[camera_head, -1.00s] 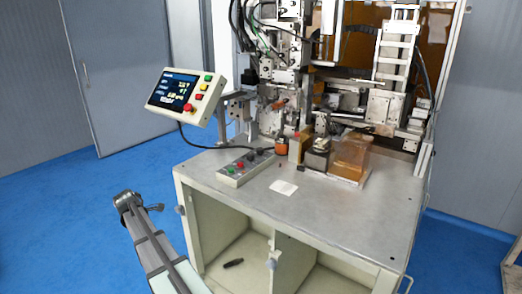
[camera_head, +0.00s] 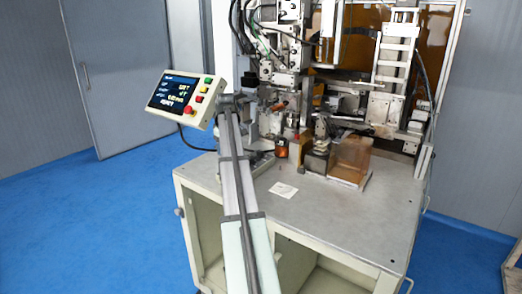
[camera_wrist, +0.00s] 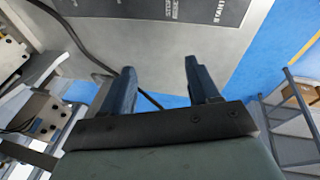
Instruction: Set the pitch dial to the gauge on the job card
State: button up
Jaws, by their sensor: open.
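A small white card (camera_head: 283,190), probably the job card, lies flat on the table top; its writing is too small to read. I cannot make out the pitch dial in either view. The control box on the table is mostly hidden behind my arm. My gripper (camera_head: 236,102) is beside the right edge of the screen panel (camera_head: 181,99). In the wrist view my gripper (camera_wrist: 158,68) is open, with nothing between its two dark fingers. Beyond the fingertips is a grey face with a dark labelled plate (camera_wrist: 200,8), its lettering partly cut off.
The winding machine (camera_head: 350,75) stands at the back of the table. An orange object (camera_head: 282,150) and a clear amber box (camera_head: 350,158) stand on the table. A dark cable (camera_wrist: 85,45) runs past the left finger. The front right of the table (camera_head: 350,215) is clear.

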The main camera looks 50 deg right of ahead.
aim_at(260, 151)
jog(key=s+d+r+m+t, duration=0.1)
jog(key=s+d+r+m, duration=0.65)
jog(key=s+d, duration=0.45)
jog(key=shift+n+y, duration=0.3)
jog(key=shift+n, duration=0.15)
jog(key=x, duration=1.3)
jog(key=shift+s+a+f, duration=0.1)
jog(key=shift+a, duration=0.2)
jog(key=c, duration=1)
